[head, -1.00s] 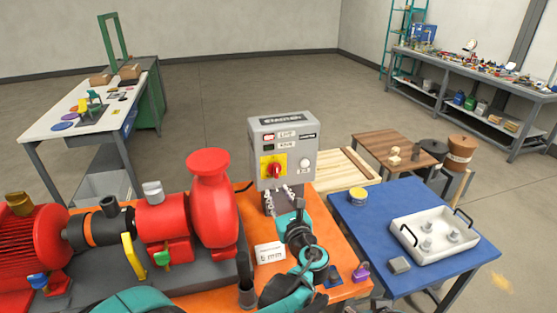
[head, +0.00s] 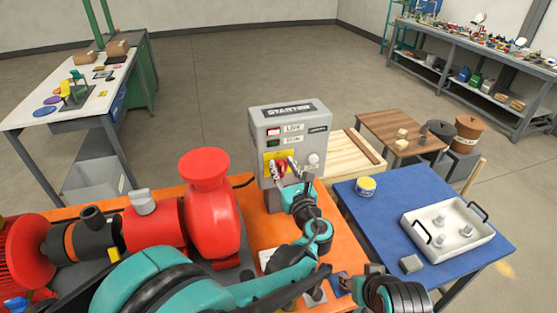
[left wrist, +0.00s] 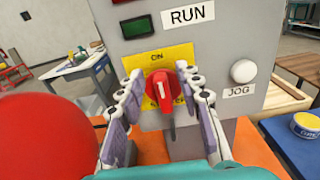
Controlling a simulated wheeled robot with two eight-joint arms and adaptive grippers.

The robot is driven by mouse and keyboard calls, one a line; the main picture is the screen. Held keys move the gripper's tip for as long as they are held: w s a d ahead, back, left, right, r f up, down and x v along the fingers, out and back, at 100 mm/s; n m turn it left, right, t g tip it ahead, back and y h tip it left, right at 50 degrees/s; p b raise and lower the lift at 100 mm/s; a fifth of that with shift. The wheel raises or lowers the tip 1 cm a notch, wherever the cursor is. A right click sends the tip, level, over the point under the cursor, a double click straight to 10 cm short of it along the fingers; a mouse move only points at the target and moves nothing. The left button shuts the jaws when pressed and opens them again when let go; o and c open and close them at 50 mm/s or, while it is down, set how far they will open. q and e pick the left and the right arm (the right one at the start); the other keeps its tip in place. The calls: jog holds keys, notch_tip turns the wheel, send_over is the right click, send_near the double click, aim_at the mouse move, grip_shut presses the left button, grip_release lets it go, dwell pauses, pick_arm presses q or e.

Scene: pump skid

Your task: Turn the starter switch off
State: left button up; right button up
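The starter box (head: 290,131) is a grey cabinet standing upright on the orange bench. Its red rotary switch (left wrist: 163,88) sits on a yellow plate (left wrist: 180,53) marked ON at the top; the lower lettering is partly hidden. The knob's grip looks near upright, slightly tilted, but I cannot tell its exact setting. My left gripper (left wrist: 159,101) is open, one finger at each side of the knob, with visible gaps. In the head view the left gripper (head: 286,175) covers part of the switch. Only a part of my right arm shows at the lower edge; its gripper is not visible.
A white JOG button (left wrist: 243,71) is right of the switch, and a dark green RUN lamp (left wrist: 137,27) is above. The red pump (head: 210,210) stands close on the left. A blue table (head: 400,195) with a white tray (head: 447,254) is at the right.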

pick_arm(q)
jog(key=shift+s+r, duration=0.1)
jog(key=shift+c, duration=0.8)
grip_shut()
